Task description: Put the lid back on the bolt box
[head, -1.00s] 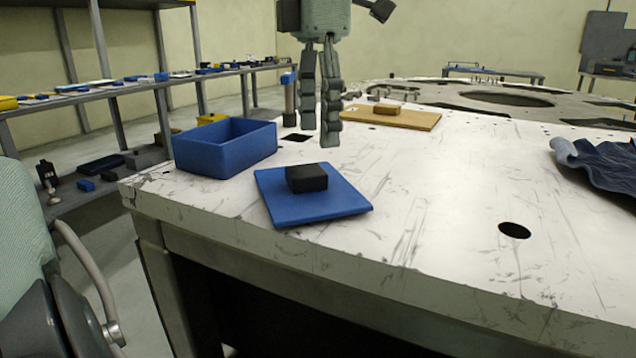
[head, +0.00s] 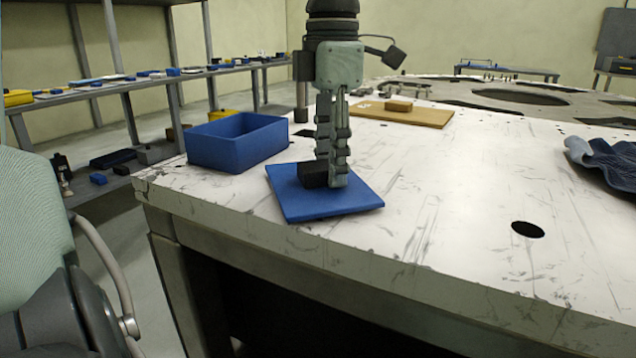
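The open blue bolt box (head: 238,146) stands upright near the table's left edge. The blue lid (head: 325,206) lies flat on the table in front and to the right of it, apart from it, with a black block-shaped handle (head: 312,175) on top. My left gripper (head: 332,172) points straight down at the lid, its fingers low around the handle. One finger is in front of the handle's right part; the tip of the other is hidden behind it. I cannot tell whether the fingers press on it. My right gripper is not in view.
The white scratched tabletop (head: 430,210) is mostly clear, with a dark round hole (head: 528,230) at right. Shelves (head: 150,82) stand at the left.

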